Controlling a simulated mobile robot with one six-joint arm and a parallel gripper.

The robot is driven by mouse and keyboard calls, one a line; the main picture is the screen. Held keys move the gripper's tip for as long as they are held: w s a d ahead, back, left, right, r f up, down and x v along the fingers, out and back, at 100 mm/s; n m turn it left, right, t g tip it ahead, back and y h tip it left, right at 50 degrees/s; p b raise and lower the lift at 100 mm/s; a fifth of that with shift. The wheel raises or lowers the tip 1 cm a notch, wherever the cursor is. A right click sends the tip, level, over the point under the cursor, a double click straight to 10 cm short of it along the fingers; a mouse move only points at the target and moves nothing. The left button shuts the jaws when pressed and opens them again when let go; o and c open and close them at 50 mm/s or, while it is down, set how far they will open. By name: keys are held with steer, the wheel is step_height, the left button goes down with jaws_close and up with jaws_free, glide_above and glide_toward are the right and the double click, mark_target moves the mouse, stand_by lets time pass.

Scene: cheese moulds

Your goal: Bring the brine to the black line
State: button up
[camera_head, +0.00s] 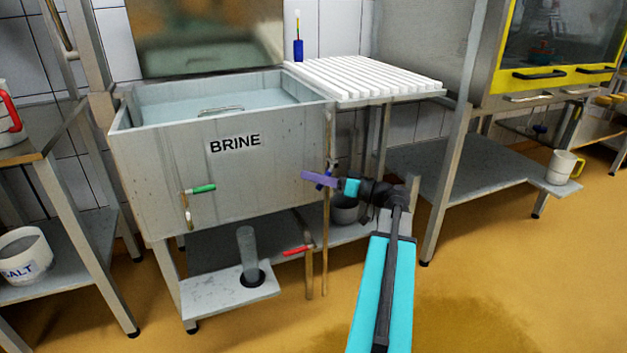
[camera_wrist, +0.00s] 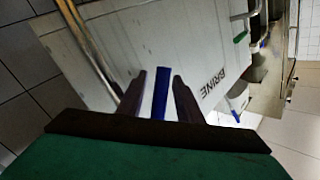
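The grey brine tank (camera_head: 175,160), labelled BRINE, stands on legs at left centre and holds pale liquid (camera_head: 225,103). No black line can be made out on it. A green-handled valve (camera_head: 201,189) is on its front, and a red-handled one (camera_head: 297,251) is lower right. My gripper (camera_head: 319,179) is at the tank's right side, by a blue handle (camera_head: 325,184) partly hidden by the fingers. In the wrist view, the blue handle (camera_wrist: 161,92) lies between my two dark fingers (camera_wrist: 160,97), with a gap showing on each side.
A clear upright tube (camera_head: 247,247) stands on the low shelf (camera_head: 205,300) under the tank. A ribbed white drainboard (camera_head: 365,80) adjoins the tank, with a blue holder (camera_head: 298,48) behind. A salt bucket (camera_head: 25,256) is at left, a white jug (camera_head: 563,168) at right. Floor is open at lower right.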

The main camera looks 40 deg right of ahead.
steer(key=shift+w+a, duration=0.1)
steer(key=shift+w, duration=0.2)
jaws_close()
steer(key=shift+a, duration=0.1)
